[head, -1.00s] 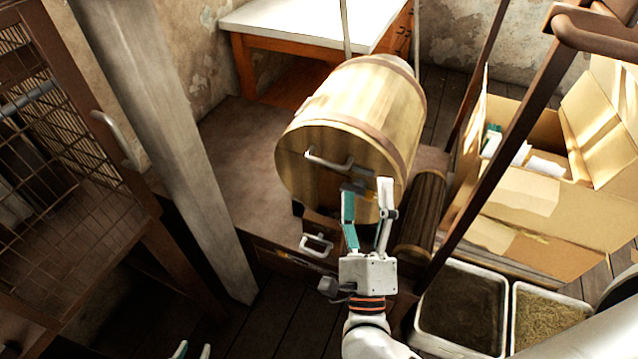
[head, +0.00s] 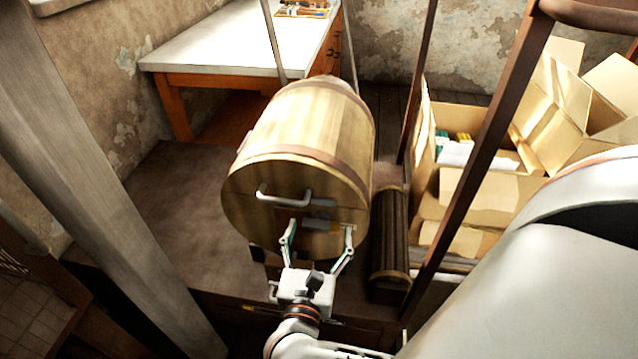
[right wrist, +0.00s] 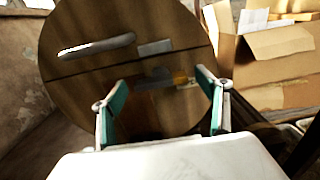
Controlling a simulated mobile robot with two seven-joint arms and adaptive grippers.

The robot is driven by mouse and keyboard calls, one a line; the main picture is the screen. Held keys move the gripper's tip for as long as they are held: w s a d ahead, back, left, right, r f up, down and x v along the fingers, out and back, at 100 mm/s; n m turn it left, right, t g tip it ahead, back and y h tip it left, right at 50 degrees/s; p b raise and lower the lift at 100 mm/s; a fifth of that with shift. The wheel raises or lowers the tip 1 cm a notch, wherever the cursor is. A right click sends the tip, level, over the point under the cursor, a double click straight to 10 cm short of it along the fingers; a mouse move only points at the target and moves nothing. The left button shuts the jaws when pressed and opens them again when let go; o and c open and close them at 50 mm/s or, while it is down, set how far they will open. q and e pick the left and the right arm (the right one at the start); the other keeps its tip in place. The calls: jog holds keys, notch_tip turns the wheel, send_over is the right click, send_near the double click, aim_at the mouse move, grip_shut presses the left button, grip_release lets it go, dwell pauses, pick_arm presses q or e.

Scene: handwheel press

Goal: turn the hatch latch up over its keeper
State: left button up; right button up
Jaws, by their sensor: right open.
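A wooden barrel (head: 310,120) lies on its side with its round front face toward me. A seam crosses the face. In the right wrist view, a grey plate (right wrist: 155,47), apparently the keeper, sits above the seam, and the dark latch (right wrist: 152,79) with a yellow part (right wrist: 180,80) lies roughly sideways below it. My right gripper (head: 320,226) is open and empty, with its fingers spread left and right in front of the latch area. I cannot tell whether a fingertip touches the face. My left gripper is out of view.
A bar handle (head: 283,196) stands out from the face left of the plate. A dark ribbed roller (head: 390,235) lies right of the barrel. Dark posts (head: 485,150) and open cardboard boxes (head: 470,195) stand further right. A white-topped table (head: 235,45) is behind.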

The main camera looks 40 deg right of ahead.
aim_at(321, 222)
jog(key=shift+x, duration=1.2)
jog(key=c, duration=1.1)
